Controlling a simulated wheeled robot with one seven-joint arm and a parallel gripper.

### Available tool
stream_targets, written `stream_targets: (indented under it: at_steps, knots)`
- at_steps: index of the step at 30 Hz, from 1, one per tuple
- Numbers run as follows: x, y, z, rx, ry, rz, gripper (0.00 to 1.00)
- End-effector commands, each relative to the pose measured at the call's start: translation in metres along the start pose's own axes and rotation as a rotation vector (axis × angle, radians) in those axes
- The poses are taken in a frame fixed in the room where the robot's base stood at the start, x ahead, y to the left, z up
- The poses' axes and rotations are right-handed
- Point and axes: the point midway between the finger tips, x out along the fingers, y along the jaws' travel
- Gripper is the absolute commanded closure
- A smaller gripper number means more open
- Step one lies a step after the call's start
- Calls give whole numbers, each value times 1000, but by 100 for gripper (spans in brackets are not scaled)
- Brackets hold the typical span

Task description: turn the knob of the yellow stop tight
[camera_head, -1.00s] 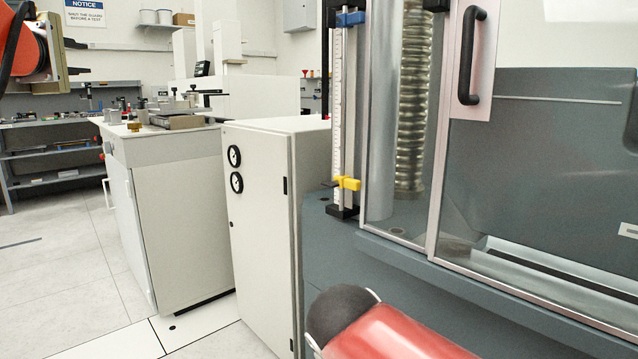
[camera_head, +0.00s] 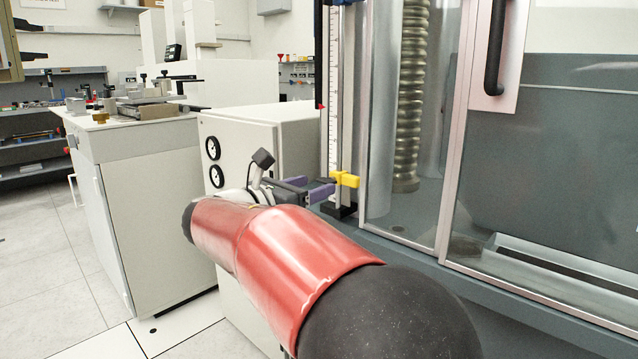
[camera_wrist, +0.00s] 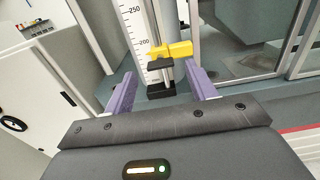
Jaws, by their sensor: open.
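The yellow stop (camera_head: 345,179) sits low on the white ruled scale (camera_head: 334,110) at the left front of the testing machine. In the wrist view the yellow stop (camera_wrist: 172,50) is beyond and between my fingertips, below the 200 mark, with a black part just under it. I cannot make out its knob clearly. My gripper (camera_head: 322,190) has purple fingers, which are apart with nothing between them. In the wrist view my gripper (camera_wrist: 163,82) points toward the stop. In the head view the fingertips are close to the stop's left side; I cannot tell whether they touch.
The machine's clear guard door with a black handle (camera_head: 495,48) is right of the scale. A white cabinet with round gauges (camera_head: 213,148) stands behind my arm. A white bench (camera_head: 140,190) is farther left. Open floor lies at the lower left.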

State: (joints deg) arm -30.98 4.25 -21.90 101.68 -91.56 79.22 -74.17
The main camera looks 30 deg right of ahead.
Motion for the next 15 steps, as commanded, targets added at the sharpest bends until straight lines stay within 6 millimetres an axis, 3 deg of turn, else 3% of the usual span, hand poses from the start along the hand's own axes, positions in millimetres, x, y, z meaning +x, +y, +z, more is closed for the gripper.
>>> stream_targets:
  at_steps: [6, 15]
  knots:
    - [26, 0, 0, 1, 1, 0, 44]
    - [31, 0, 0, 2, 2, 0, 44]
